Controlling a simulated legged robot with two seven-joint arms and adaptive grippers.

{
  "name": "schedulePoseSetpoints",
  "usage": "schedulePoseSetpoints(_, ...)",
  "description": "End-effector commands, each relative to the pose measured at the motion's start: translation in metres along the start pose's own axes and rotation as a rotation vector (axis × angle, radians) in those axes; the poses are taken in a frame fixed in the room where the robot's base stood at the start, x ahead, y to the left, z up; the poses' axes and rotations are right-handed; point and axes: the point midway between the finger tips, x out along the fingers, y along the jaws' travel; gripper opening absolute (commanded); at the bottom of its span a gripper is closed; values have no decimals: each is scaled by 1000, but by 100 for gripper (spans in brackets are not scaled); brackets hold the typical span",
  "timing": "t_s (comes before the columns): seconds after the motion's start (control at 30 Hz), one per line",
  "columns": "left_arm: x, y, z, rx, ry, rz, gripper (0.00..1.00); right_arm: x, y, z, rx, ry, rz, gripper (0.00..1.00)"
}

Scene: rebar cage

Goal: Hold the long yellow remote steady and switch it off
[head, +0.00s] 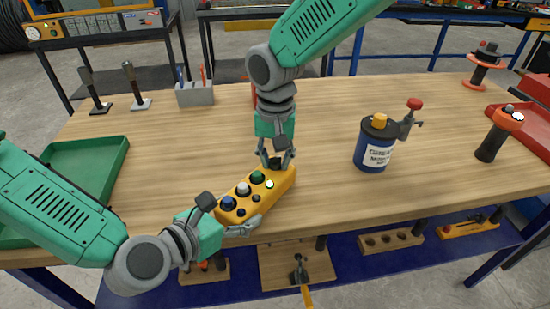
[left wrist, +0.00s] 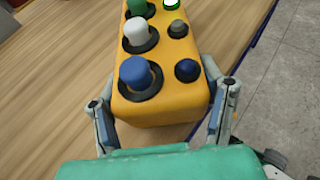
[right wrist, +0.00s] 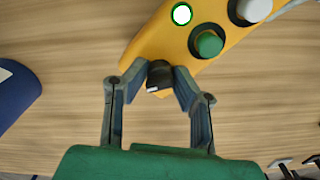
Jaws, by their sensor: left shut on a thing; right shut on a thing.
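The long yellow remote (head: 283,186) lies slantwise near the table's front edge, with blue (left wrist: 137,75), white (left wrist: 136,33) and green (right wrist: 208,44) buttons in a row. A small round indicator (right wrist: 182,14) on it shows bright white with a green ring. My left gripper (head: 224,214) is shut around the remote's near-left end, one finger on each side, by the blue button. My right gripper (head: 275,160) points down at the far-right end. It is shut on a black knob (right wrist: 159,75) with a white mark. The fingers partly hide the knob in the head view.
A blue can (head: 374,146) with a yellow cap stands to the right. A green tray (head: 88,165) lies left, a red tray (head: 522,127) right. A grey holder (head: 195,94) stands at the back. The wooden table (head: 330,110) is clear around the remote's far side.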

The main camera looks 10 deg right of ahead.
Motion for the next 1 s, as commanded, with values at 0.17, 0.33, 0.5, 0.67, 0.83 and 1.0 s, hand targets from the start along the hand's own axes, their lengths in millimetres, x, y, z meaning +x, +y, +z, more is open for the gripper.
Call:
schedulePoseSetpoints(0.17,0,-1,-4,0,9,-4,17,-1,-2,1,-51,0,-5,0)
schedulePoseSetpoints(0.33,0,-2,-4,0,10,-5,17,-1,-2,0,-152,1,-5,0)
schedulePoseSetpoints(0.5,0,-2,-4,0,10,-5,17,-1,-3,0,-300,2,-5,0)
schedulePoseSetpoints(0.67,0,-2,-4,0,10,-6,17,-1,-3,1,-453,2,-6,0)
schedulePoseSetpoints(0.83,0,-2,-4,0,10,-7,17,-1,-3,1,-613,2,-7,0)
schedulePoseSetpoints(1.0,0,-2,-4,0,11,-7,17,-1,-4,1,-761,3,-7,0)
